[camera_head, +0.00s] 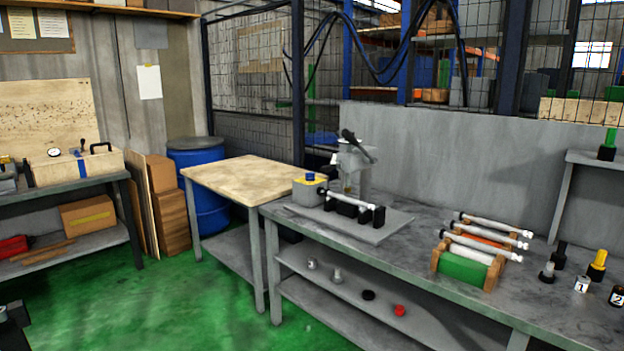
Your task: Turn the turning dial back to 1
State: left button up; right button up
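A small grey box with a yellow top and a blue knob (310,177) stands at the left end of the grey bench. It may carry the turning dial, but no dial marking or setting is readable at this size. Beside it is the grinder (356,165), a grey machine with a black lever on top and a light rod held level in black supports. A dark piece at the lower left edge (14,322) seems to be part of my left arm or gripper, cut off by the frame and far from the box. My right gripper is not in view.
A rack with white rods (464,262) stands mid-bench. Holders and blocks marked 1 (582,285) and 2 (617,296) are at the right. A wooden-topped table (240,178) adjoins the bench. The green floor in front is clear.

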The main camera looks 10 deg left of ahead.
aim_at(310, 177)
jog(key=u, duration=0.4)
jog(key=i+j+u, duration=0.15)
jog(key=i+u, duration=0.25)
jog(key=i+j+u, duration=0.1)
jog(key=u, duration=0.35)
jog(key=i, duration=3.4)
jog(key=i+j+z, duration=0.15)
jog(key=i, duration=0.6)
jog(key=i+j+z, duration=0.15)
jog(key=i, duration=0.55)
jog(key=z, duration=1.75)
jog(key=i+j, duration=0.05)
